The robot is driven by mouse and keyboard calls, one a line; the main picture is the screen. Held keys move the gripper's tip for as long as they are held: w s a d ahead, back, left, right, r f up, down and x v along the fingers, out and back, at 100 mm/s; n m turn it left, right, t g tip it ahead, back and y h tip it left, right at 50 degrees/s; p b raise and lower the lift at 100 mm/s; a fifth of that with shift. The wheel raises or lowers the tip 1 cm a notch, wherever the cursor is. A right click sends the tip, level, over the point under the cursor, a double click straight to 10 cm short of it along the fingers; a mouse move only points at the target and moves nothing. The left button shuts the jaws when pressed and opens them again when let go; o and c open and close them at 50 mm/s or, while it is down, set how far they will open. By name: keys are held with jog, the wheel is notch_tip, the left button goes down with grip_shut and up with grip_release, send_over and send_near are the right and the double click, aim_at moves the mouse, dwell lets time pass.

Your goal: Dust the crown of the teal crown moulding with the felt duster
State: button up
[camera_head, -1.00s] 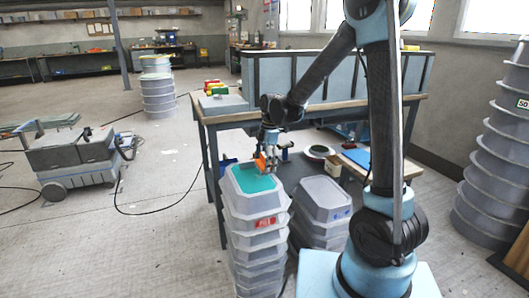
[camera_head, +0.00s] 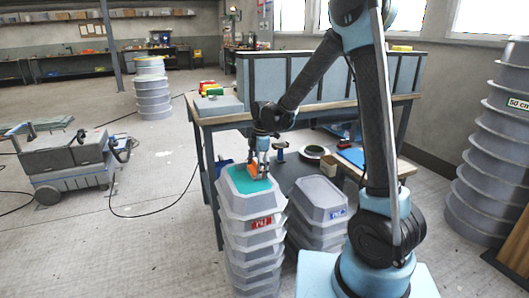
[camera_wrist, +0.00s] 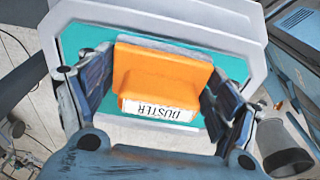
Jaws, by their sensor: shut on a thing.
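The teal crown moulding (camera_head: 238,185) is the flat teal top of a tall stack of grey, clipped-corner moulds (camera_head: 246,228) with a red label. In the wrist view its teal face (camera_wrist: 90,40) lies beneath the duster, inside a pale grey rim. The felt duster (camera_wrist: 163,72) is an orange block with a white "DUSTER" label; it also shows in the head view (camera_head: 253,170). My gripper (camera_head: 260,160) is shut on the duster, one finger at each side. The duster is over the far part of the teal face; whether its underside touches is hidden.
A second, lower mould stack (camera_head: 320,192) with a blue label stands close at the right. Behind is a workbench (camera_head: 222,118) with tape and small items. A grey wheeled cart (camera_head: 68,165) stands at the left. Tall ringed moulds (camera_head: 492,170) stand at the right. Floor left of the stack is mostly clear.

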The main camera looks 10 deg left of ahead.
jog(key=shift+s+a+r, duration=0.15)
jog(key=shift+s+r, duration=0.15)
jog(key=shift+r, duration=0.05)
jog(key=shift+w+f, duration=0.15)
jog(key=shift+f, duration=0.1)
jog(key=shift+w+d, duration=0.4)
jog(key=shift+d, duration=0.45)
jog(key=shift+a+r, duration=0.1)
jog(key=shift+r, duration=0.7)
jog(key=shift+w+d+r, duration=0.1)
jog(key=shift+d+r, duration=0.1)
jog(key=shift+r, duration=2.7)
